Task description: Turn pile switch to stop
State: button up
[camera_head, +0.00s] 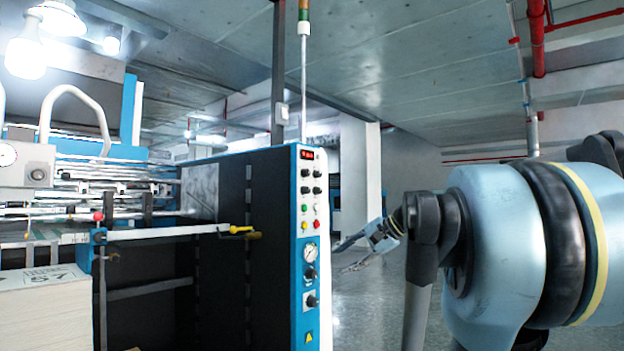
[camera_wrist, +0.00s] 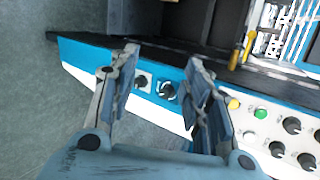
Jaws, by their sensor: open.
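The control panel (camera_head: 298,255) is a tall blue and white strip on the end of the machine. It carries black knobs, coloured buttons and a gauge (camera_head: 310,253). The lower black knob (camera_head: 312,300) sits on a white plate; another knob (camera_head: 310,273) is just above it. Their labels are too small to read, so I cannot tell which is the pile switch. My gripper (camera_head: 342,257) is open and empty, right of the panel and apart from it. In the wrist view, the lower knob (camera_wrist: 142,82) and the other knob (camera_wrist: 168,90) show between the open fingers (camera_wrist: 163,56).
Yellow (camera_wrist: 233,103) and green (camera_wrist: 260,113) buttons lie right of the fingers in the wrist view. A yellow handle (camera_head: 240,230) juts from the machine's dark side. A paper stack (camera_head: 45,315) stands at lower left. The floor (camera_head: 360,320) right of the panel is clear.

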jog(key=w+r+m+t+y, duration=0.25)
jog(key=w+r, duration=0.45)
jog(key=r, duration=0.6)
jog(key=m+t+y, duration=0.2)
jog(key=m+y, duration=0.1)
jog(key=m, duration=0.1)
send_near(309, 173)
jog(key=shift+n, duration=0.35)
jog(key=x, duration=0.8)
jog(key=shift+w+a, duration=0.1)
jog(key=shift+a, duration=0.3)
grip_shut()
